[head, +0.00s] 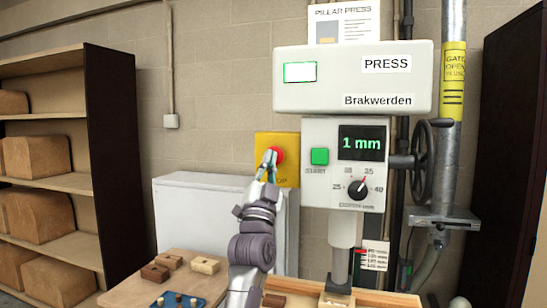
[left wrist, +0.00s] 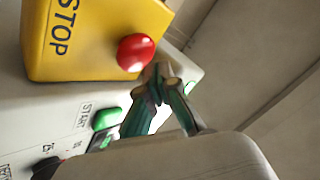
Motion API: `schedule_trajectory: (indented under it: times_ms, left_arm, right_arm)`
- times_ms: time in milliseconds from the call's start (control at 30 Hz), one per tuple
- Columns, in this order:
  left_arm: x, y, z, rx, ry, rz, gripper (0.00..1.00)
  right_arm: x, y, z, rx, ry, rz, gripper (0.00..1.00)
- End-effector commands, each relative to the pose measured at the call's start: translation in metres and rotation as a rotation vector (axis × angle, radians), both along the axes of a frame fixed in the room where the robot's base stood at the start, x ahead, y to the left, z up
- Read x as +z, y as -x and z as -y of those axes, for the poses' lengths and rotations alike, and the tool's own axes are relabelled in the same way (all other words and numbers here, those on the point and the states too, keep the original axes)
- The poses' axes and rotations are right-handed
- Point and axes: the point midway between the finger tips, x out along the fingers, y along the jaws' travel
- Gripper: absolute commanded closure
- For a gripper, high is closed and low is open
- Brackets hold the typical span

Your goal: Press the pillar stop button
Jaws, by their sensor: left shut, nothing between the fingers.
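The red stop button (head: 278,155) sits on a yellow box (head: 263,145) marked STOP, on the left side of the press. My left gripper (head: 270,160) is shut and empty, its fingertips in front of the button and partly covering it in the head view. In the left wrist view the red button (left wrist: 136,52) stands out from the yellow box (left wrist: 100,30), and the shut fingertips (left wrist: 158,75) are right beside its lower right edge. I cannot tell whether they touch it. My right gripper is not in view.
The press body (head: 345,150) carries a green start button (head: 320,156), a depth dial (head: 358,188) and a display reading 1 mm (head: 361,143). A handwheel (head: 422,165) is at its right. A wooden table (head: 140,290) with small blocks is below. Shelves (head: 60,120) stand at left.

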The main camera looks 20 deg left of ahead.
Motion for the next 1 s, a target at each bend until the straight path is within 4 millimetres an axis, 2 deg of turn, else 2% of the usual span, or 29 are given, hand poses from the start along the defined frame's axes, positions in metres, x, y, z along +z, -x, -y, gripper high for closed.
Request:
schedule_trajectory:
  times_ms: [1000]
  left_arm:
    - [0.0003,-0.0083,0.0003,0.000,0.000,0.000,1.00]
  right_arm:
    - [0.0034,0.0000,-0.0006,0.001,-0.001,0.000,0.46]
